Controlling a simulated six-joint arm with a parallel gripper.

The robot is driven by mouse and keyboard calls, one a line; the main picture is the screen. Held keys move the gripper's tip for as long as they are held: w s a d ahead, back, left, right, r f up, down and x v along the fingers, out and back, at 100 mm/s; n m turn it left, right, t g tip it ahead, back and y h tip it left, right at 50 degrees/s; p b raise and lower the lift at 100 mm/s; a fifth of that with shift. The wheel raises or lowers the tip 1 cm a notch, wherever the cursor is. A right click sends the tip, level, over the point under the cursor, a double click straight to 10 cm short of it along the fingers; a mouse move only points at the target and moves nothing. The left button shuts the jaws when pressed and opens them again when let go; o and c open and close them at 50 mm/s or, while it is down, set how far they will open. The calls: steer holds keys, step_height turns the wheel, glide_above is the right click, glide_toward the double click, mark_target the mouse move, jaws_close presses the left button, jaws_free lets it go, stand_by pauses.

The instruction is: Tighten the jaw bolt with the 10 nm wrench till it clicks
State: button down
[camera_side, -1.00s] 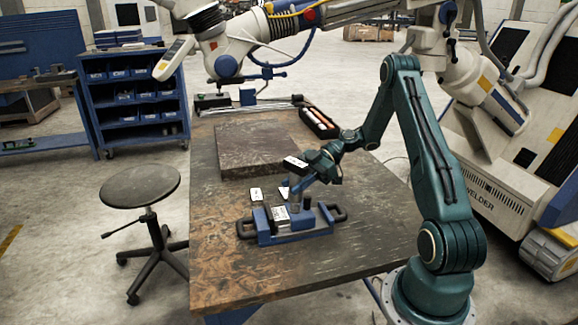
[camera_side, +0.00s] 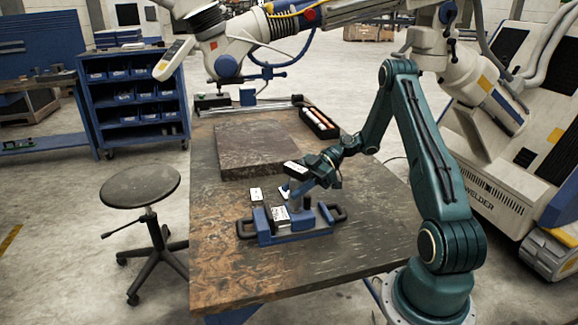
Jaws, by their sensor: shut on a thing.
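A blue vise (camera_side: 291,235) with a dark handle at each end stands on the table. A pale block with a printed label (camera_side: 281,216) sits at its jaws. My gripper (camera_side: 302,187) is just above the vise, angled down and left. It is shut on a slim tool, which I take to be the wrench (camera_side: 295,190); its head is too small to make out. A dark piece with a white label (camera_side: 296,169) shows beside the gripper. The jaw bolt cannot be told apart at this size, nor whether the wrench is seated on it.
White label cards (camera_side: 257,194) lie behind the vise. A dark flat plate (camera_side: 255,150) lies further back, with a black tray of cylinders (camera_side: 320,123) to its right. The table's (camera_side: 235,275) front is clear. A stool (camera_side: 140,187) stands to the left.

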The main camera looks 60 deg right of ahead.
steer(key=shift+f, duration=0.8)
stand_by(0.4)
steer(key=shift+m+t, duration=0.3)
steer(key=shift+m+t+h, duration=1.5)
steer(key=shift+m+t, duration=0.1)
steer(key=shift+m, duration=0.4)
